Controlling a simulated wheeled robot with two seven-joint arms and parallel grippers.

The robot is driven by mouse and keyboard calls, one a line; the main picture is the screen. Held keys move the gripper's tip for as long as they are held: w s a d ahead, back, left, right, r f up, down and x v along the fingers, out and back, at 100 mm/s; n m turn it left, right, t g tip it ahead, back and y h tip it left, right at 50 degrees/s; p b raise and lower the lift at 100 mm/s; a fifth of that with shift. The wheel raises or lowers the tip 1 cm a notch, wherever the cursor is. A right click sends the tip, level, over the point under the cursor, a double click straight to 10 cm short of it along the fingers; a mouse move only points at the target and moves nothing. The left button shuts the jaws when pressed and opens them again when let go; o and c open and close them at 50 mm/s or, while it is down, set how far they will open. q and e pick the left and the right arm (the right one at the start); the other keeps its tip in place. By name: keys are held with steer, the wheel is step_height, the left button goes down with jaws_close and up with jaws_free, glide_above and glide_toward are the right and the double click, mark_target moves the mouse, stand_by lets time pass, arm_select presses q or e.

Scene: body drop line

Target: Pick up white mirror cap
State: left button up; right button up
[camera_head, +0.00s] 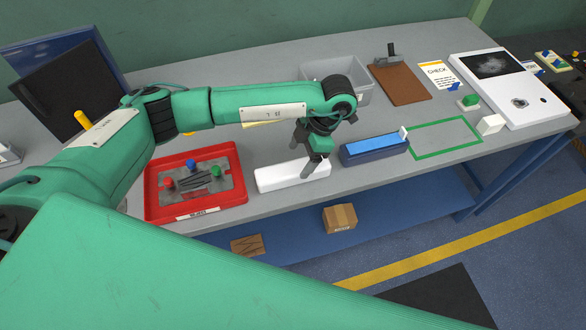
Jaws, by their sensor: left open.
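A long white piece with rounded edges (285,177), which I take for the white mirror cap, lies near the front edge of the grey table, between a red tray and a dark blue box. My left gripper (314,164) is open and points down over the right end of this piece. Its fingers hide part of that end, and I cannot tell whether they touch it. My right gripper is not in view.
The red tray (150,204) holds coloured knobs. The blue box (372,153) stands right of the white piece. Behind are a grey bin (361,96) and a brown clipboard (402,84). The green-outlined area (445,138) is clear. A small white block (490,124) stands beside it.

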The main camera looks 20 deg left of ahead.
mark_target(294, 167)
arm_select(q)
steer(key=shift+s+f, duration=0.1)
steer(key=shift+s+a+f+p, duration=0.15)
steer(key=shift+f+p, duration=0.1)
steer(key=shift+p, duration=0.2)
steer(key=x, duration=0.1)
steer(key=p+x, duration=0.2)
steer(key=x, duration=0.1)
steer(key=shift+s, duration=0.25)
steer(key=shift+f, duration=0.25)
steer(key=shift+c, duration=0.8)
steer(key=c, duration=1)
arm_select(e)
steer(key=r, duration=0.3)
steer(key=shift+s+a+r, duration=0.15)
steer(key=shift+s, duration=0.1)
